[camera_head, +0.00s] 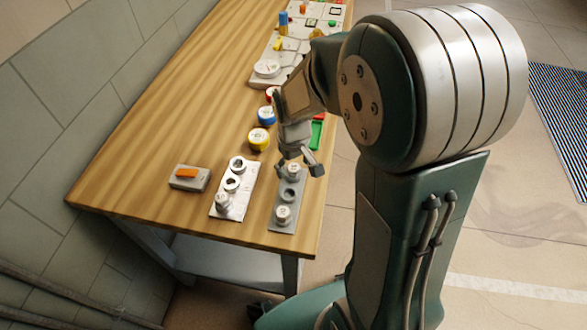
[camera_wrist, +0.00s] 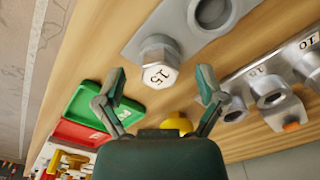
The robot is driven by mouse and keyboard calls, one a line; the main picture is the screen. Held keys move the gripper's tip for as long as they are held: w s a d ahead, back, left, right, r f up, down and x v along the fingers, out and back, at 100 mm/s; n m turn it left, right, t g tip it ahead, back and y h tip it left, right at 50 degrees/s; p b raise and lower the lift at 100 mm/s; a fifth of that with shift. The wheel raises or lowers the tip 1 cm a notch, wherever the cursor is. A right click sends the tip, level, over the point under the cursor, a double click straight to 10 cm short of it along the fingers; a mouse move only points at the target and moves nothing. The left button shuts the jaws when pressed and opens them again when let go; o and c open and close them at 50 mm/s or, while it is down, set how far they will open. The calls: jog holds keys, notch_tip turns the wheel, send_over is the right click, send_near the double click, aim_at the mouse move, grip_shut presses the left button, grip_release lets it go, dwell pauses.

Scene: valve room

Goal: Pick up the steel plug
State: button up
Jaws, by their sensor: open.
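A steel hex plug (camera_wrist: 160,62) marked 15 stands at one end of a grey plate (camera_wrist: 142,42) in the wrist view. In the head view the plug (camera_head: 293,171) is at the far end of that grey plate (camera_head: 276,208) on the table. My gripper (camera_head: 300,169) is above that end of the plate. In the wrist view my gripper (camera_wrist: 161,78) is open, with one finger on each side of the plug in the picture. Neither finger visibly touches it. A second steel plug (camera_head: 283,214) sits at the plate's near end, with an opening between them.
A pale plate (camera_head: 233,188) with sockets lies left of the grey one. A grey block with an orange top (camera_head: 188,176), yellow (camera_head: 259,138) and blue (camera_head: 266,115) round pieces, and a green tray (camera_head: 317,133) are nearby. The table's right edge is close.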

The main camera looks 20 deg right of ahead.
grip_shut()
jog(key=shift+r, duration=0.15)
